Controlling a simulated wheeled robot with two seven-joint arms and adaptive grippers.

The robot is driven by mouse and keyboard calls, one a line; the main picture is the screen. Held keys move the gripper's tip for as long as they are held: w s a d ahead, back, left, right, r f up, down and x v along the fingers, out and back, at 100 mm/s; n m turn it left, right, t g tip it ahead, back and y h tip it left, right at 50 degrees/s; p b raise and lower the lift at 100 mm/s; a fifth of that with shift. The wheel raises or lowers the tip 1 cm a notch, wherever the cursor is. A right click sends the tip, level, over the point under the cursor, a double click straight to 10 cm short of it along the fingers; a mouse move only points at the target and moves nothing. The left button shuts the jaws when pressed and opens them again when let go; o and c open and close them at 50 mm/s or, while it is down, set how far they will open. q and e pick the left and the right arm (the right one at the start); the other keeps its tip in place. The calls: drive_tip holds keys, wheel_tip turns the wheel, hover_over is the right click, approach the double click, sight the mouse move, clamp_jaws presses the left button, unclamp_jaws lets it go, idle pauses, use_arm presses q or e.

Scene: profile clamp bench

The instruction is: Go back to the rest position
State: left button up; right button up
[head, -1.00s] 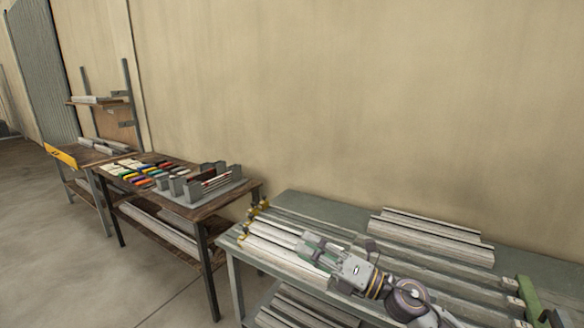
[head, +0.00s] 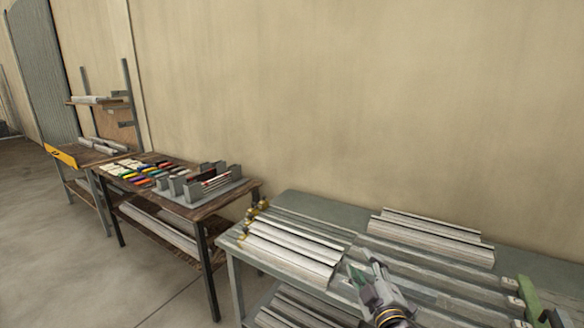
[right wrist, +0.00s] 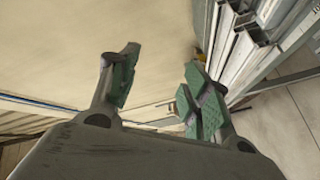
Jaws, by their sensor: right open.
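My right gripper (head: 362,278) is over the front middle of the grey-green bench (head: 300,205) in the head view, in front of the profiles. In the right wrist view its two green-padded fingers (right wrist: 160,90) are spread apart with nothing between them. Several light profiles (head: 290,250) lie side by side on the left part of the bench, to the left of the gripper. Yellow clamps (head: 250,220) sit at their far left ends. My left gripper is not in view.
More profiles (head: 430,232) lie at the back right of the bench. A green block (head: 530,300) stands at the right edge. A wooden table (head: 215,205) with coloured pieces and a grey rack (head: 205,184) stands to the left. Open floor (head: 50,240) lies further left.

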drive_tip(key=s+d+f+m+g+h, duration=0.35)
drive_tip(key=s+f+m+g, duration=0.45)
drive_tip(key=f, duration=0.5)
drive_tip(key=s+f+m+g+y, duration=0.1)
drive_tip(key=s+f+g, duration=0.2)
drive_tip(key=s+f, duration=0.35)
drive_tip(key=s+f+m+g+y, duration=0.1)
drive_tip(key=s+f+g+y, duration=0.2)
drive_tip(key=s, duration=0.7)
wheel_tip(320, 180, down, 32)
drive_tip(key=s+d+g+h, duration=0.1)
drive_tip(key=s+g+h, duration=0.1)
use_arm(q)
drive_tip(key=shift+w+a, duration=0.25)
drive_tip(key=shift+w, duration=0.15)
use_arm(e)
drive_tip(key=s+d+f, duration=0.3)
drive_tip(key=s+f, duration=0.7)
drive_tip(key=s+d+f, duration=0.3)
drive_tip(key=s+f, duration=0.8)
drive_tip(key=shift+s+d+n+g, duration=0.25)
drive_tip(key=shift+d+n+g, duration=0.05)
drive_tip(key=shift+n, duration=0.1)
